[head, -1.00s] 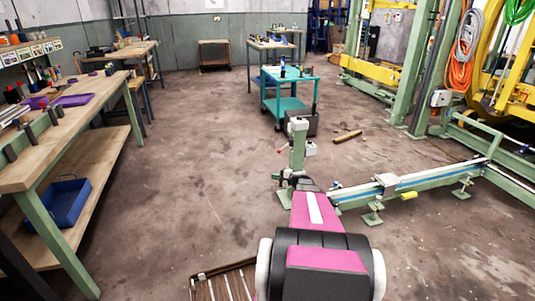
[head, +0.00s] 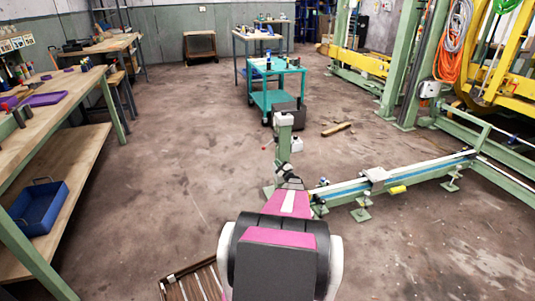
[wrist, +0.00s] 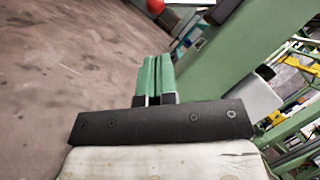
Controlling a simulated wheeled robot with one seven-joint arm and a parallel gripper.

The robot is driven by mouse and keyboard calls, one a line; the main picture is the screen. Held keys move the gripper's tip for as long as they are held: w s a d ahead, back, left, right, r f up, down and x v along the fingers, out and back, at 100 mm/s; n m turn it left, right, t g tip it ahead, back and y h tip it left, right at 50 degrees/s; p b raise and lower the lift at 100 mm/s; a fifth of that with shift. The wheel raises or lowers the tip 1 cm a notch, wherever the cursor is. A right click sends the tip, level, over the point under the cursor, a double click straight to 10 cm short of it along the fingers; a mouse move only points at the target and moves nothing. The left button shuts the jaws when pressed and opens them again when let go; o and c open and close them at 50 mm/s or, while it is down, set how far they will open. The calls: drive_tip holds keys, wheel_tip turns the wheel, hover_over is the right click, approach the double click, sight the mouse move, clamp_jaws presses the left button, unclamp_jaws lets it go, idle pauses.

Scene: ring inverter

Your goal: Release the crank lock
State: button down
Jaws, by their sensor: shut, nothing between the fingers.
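A green post (head: 284,143) with a grey box (head: 284,118) on top stands at the end of a long green rail. A thin lever with a small red knob (head: 264,147) sticks out on its left. In the wrist view, the red knob (wrist: 181,3) is cut by the top edge, beyond my fingertips, and the green post (wrist: 245,40) fills the upper right. My gripper (wrist: 158,60) is shut and empty, its two green fingers side by side, apart from the knob. In the head view my wrist overlaps the post's lower part. No part is clearly identifiable as the crank lock.
The long rail (head: 415,173) runs right from the post, on low feet. A teal cart (head: 276,98) stands behind the post, and a wooden piece (head: 336,128) lies on the floor. A workbench (head: 60,90) is at left. The floor between bench and post is clear.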

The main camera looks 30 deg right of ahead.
drive_tip(key=shift+w, duration=0.1)
drive_tip(key=x, duration=0.9)
drive_tip(key=shift+w, duration=0.35)
